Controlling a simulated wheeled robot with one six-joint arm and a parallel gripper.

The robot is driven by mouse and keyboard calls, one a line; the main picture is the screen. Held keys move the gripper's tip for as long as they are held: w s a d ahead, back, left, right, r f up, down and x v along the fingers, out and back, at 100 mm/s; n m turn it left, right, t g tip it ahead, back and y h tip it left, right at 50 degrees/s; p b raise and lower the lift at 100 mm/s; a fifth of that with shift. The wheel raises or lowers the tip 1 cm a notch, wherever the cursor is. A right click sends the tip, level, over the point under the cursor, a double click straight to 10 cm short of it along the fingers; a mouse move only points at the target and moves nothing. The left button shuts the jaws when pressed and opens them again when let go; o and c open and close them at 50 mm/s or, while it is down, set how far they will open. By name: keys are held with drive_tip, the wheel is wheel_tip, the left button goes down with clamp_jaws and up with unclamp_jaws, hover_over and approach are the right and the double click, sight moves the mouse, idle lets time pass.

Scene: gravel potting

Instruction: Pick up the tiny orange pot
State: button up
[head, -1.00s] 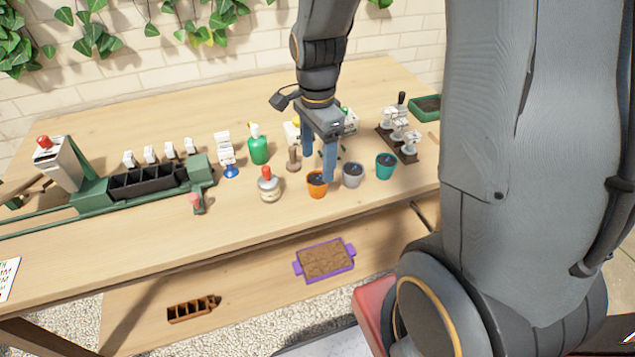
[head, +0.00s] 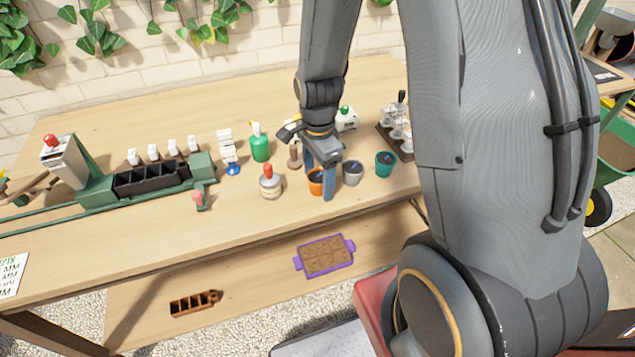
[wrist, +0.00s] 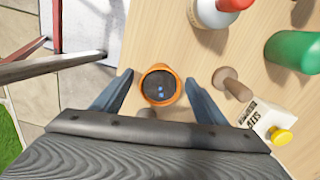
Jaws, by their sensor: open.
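The tiny orange pot (head: 316,184) stands upright on the table near its front edge, with dark fill inside. My gripper (head: 320,183) is open and low at the pot, with one blue finger on each side. In the wrist view my gripper (wrist: 160,92) has clear gaps between each finger and the pot. Part of the pot is hidden by a finger in the head view.
A grey pot (head: 352,172) and a teal pot (head: 385,164) stand to the right. A red-capped bottle (head: 270,184) is left of the orange pot. A wooden tool (wrist: 232,84) and a green bottle (head: 260,146) stand behind. A purple tray (head: 325,257) lies on the lower shelf.

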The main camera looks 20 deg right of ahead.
drive_tip(key=c, duration=1.2)
drive_tip(key=shift+r, duration=0.1)
